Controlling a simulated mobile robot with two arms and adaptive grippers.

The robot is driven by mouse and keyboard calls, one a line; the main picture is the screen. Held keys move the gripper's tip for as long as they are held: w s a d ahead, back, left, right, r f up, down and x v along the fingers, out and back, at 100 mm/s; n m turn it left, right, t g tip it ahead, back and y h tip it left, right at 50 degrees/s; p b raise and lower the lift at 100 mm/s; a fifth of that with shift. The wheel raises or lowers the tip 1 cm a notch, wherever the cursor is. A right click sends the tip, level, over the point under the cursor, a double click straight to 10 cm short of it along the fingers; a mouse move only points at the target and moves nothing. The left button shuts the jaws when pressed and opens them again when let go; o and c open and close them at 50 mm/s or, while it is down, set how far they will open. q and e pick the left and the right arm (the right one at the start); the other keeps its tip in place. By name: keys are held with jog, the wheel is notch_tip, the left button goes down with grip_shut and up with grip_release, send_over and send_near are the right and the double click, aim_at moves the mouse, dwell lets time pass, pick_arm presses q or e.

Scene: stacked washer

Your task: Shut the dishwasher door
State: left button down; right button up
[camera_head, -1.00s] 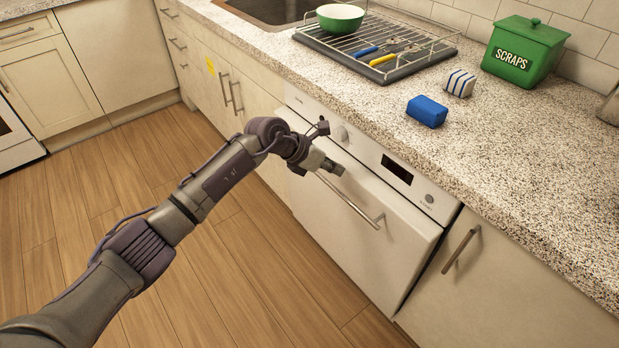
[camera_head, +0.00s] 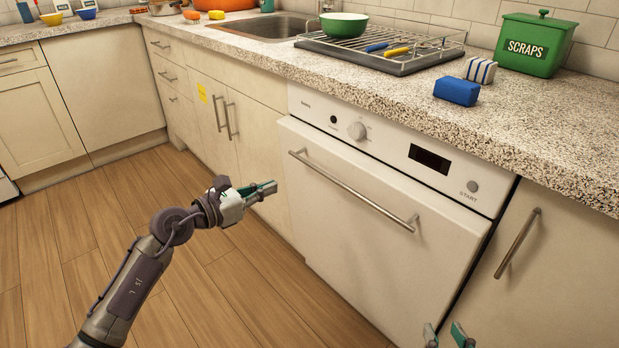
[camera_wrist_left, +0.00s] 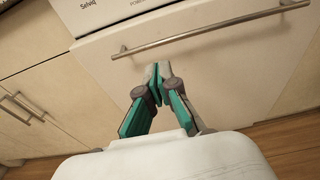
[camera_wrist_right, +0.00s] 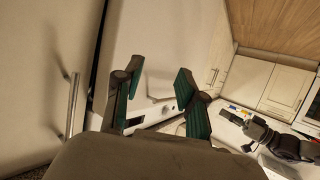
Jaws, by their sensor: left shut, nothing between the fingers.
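The dishwasher door (camera_head: 370,235) is upright below its control panel (camera_head: 405,150). Its top edge looks slightly forward of the panel; I cannot tell whether it is latched. The bar handle (camera_head: 350,188) runs across its upper part. My left gripper (camera_head: 274,188) is shut and empty, in front of the door's left side and apart from it. In the left wrist view its fingertips (camera_wrist_left: 158,76) meet, with the door (camera_wrist_left: 235,85) behind. My right gripper (camera_head: 447,336) is open and empty at the bottom edge, before the door's lower right; its fingers (camera_wrist_right: 157,83) stand apart in the right wrist view.
A speckled countertop (camera_head: 560,150) overhangs the dishwasher, bearing a blue block (camera_head: 457,91), a green scraps bin (camera_head: 535,45) and a dish rack (camera_head: 385,60). A cabinet handle (camera_head: 518,243) juts out at right. The wooden floor (camera_head: 215,290) at left is clear.

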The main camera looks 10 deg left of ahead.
pick_arm(q)
jog(key=b+x, duration=0.2)
jog(key=x, duration=1)
jog(key=shift+b, duration=0.35)
pick_arm(e)
notch_tip(320, 180, up, 11)
jog(key=w+a+t+y, duration=0.1)
jog(key=a+t+y, duration=0.1)
jog(key=t, duration=0.5)
jog(key=shift+w, duration=0.3)
jog(key=shift+f, duration=0.1)
